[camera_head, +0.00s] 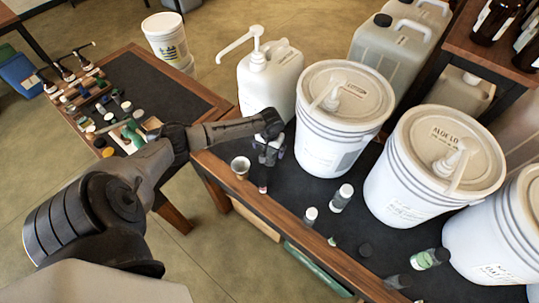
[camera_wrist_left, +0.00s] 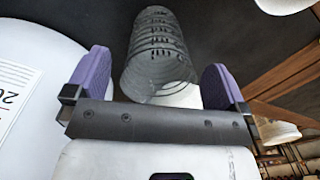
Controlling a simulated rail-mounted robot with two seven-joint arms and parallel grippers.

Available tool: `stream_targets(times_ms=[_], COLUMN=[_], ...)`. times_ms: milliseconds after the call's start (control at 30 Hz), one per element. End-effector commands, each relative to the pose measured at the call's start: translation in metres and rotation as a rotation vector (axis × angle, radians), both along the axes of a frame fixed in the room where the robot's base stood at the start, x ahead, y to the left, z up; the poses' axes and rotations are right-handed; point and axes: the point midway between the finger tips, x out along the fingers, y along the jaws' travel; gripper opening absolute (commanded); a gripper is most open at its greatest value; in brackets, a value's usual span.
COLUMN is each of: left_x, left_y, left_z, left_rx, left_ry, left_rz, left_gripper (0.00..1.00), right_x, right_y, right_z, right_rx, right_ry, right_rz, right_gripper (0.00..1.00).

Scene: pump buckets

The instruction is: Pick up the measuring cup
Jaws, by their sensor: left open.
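The measuring cup (camera_wrist_left: 160,50) is a clear cylinder with dark graduation marks. In the left wrist view it stands between the two purple finger pads of my left gripper (camera_wrist_left: 158,82), with space showing beside it. In the head view my left gripper (camera_head: 269,153) is low over the dark workbench, between the white jug and the nearest bucket; I cannot make out the measuring cup there. The left gripper is open, and the cup is not clamped. My right gripper is not in view.
A white bucket (camera_head: 341,125) stands close right of the gripper, and a white pump jug (camera_head: 268,82) stands behind it. A small cup (camera_head: 240,166) sits near the bench's wooden edge (camera_head: 290,232). Small bottles (camera_head: 342,197) stand in front of the buckets.

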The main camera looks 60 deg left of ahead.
Motion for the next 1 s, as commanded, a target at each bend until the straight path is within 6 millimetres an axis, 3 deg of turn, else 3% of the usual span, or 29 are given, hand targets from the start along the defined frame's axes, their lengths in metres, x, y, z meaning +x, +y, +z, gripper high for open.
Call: stream_targets(times_ms=[200, 467, 1000], left_x=[0.0, 0.0, 0.0], left_y=[0.0, 0.001, 0.001], left_z=[-0.016, -0.017, -0.016], left_rx=[0.001, 0.001, 0.001], left_ry=[0.0, 0.0, 0.0], left_rz=[-0.002, -0.002, -0.001], left_gripper=[1.0, 0.99, 0.48], right_x=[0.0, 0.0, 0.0], right_y=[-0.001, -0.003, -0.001], right_z=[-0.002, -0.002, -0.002], right_rx=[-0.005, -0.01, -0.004], right_ry=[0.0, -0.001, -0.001], right_rz=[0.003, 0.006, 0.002], right_gripper=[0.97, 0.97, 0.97])
